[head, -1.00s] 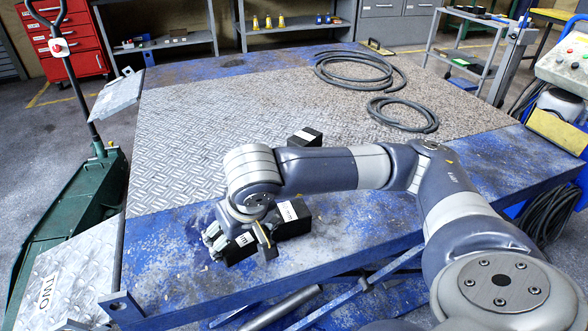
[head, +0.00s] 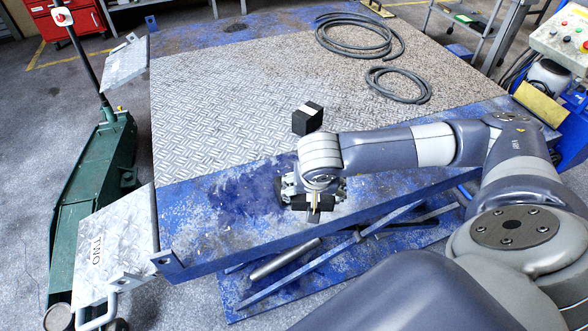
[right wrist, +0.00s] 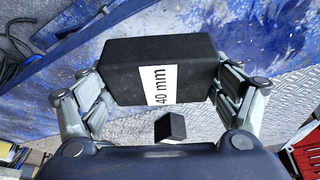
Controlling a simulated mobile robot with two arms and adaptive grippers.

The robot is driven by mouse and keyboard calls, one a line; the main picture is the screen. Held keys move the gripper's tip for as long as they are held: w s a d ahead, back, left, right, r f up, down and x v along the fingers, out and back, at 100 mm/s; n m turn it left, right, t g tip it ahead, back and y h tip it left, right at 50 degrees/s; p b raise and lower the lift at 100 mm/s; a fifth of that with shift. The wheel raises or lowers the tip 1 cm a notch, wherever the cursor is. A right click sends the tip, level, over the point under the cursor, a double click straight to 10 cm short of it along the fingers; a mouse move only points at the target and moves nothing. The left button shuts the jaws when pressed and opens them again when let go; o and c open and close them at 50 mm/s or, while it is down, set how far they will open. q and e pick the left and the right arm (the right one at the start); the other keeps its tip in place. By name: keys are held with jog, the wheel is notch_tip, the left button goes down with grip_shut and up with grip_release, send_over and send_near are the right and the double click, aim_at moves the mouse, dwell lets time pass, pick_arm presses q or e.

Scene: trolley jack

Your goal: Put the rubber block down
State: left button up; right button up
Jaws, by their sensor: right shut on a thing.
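The black rubber block (right wrist: 128,72), with a white "40 mm" label, sits between the fingers of my right gripper (right wrist: 163,88) in the right wrist view. The fingers touch its two ends. In the head view my right gripper (head: 313,200) is over the blue front border of the platform, and its wrist and fingers hide much of the block. The platform looks well below the block in the wrist view, but the exact gap is unclear. A second black block (head: 307,118) stands on the tread plate behind the gripper; it also shows in the wrist view (right wrist: 170,127). My left gripper is not in view.
The blue-edged platform (head: 215,215) has free room left of the gripper and on its tread plate (head: 230,110). Two coiled black hoses (head: 398,86) lie at the back right. A green trolley jack (head: 103,170) stands on the floor at left, beside a tilted metal flap (head: 118,240).

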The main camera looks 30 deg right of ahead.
jog(key=w, duration=0.3)
jog(key=w+d, duration=0.1)
jog(key=w, duration=0.3)
jog(key=w+d+f, duration=0.1)
jog(key=w, duration=0.3)
jog(key=shift+f+b, duration=0.1)
jog(key=shift+b, duration=0.2)
notch_tip(320, 180, down, 4)
jog(key=shift+s+r+b, duration=0.1)
jog(key=shift+r+b, duration=0.15)
jog(key=shift+b, duration=0.7)
jog(key=shift+f, duration=0.15)
jog(key=o, duration=1.2)
